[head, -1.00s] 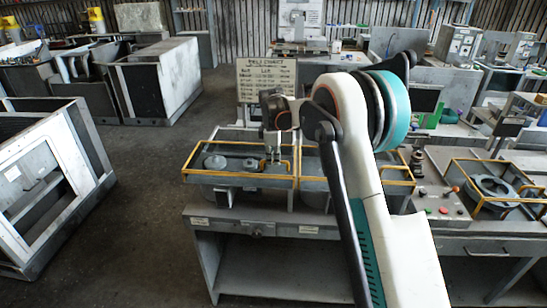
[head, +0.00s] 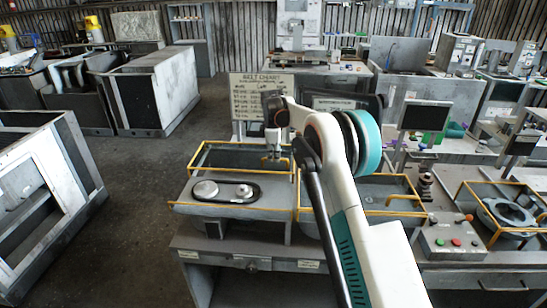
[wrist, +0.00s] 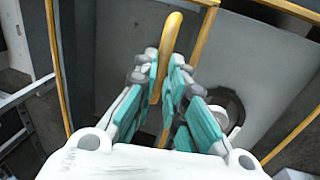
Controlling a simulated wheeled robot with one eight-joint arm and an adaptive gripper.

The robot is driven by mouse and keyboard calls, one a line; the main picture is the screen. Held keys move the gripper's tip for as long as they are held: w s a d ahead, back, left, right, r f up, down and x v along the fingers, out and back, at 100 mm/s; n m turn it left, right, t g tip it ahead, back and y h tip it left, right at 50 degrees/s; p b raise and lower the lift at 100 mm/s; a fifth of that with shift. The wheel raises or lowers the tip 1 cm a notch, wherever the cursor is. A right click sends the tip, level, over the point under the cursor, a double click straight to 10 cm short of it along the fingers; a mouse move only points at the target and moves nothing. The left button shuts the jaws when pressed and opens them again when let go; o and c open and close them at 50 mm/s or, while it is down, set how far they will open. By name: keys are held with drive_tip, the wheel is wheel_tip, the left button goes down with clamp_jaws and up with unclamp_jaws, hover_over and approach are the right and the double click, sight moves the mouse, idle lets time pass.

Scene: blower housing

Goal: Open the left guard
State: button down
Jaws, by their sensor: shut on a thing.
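The left guard (head: 247,147) is a yellow-edged frame with grey panelling on the left side of the bench. It shows raised at the back, and its exact angle is hard to tell. Below and in front of it, two round pulleys (head: 205,190) with a dark belt around them lie uncovered. My gripper (head: 272,157) is at the right part of the guard. In the wrist view its teal fingers (wrist: 163,75) are closed around the guard's yellow curved handle (wrist: 171,38). My arm hides the area right of the guard.
A second yellow-edged guard (head: 398,197) stands right of my arm. A control box with buttons (head: 450,240) is further right. A belt chart sign (head: 258,95) stands behind the bench. Open floor (head: 135,185) lies to the left.

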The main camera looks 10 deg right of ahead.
drive_tip(key=shift+w+d, duration=0.1)
drive_tip(key=shift+w, duration=0.2)
drive_tip(key=c, duration=1.7)
unclamp_jaws()
drive_tip(key=shift+o, duration=0.2)
drive_tip(key=shift+r, duration=0.1)
wheel_tip(320, 180, up, 12)
drive_tip(key=s, duration=0.2)
drive_tip(key=shift+s+a+f, duration=0.15)
drive_tip(key=shift+a+f, duration=0.1)
drive_tip(key=shift+a, duration=0.15)
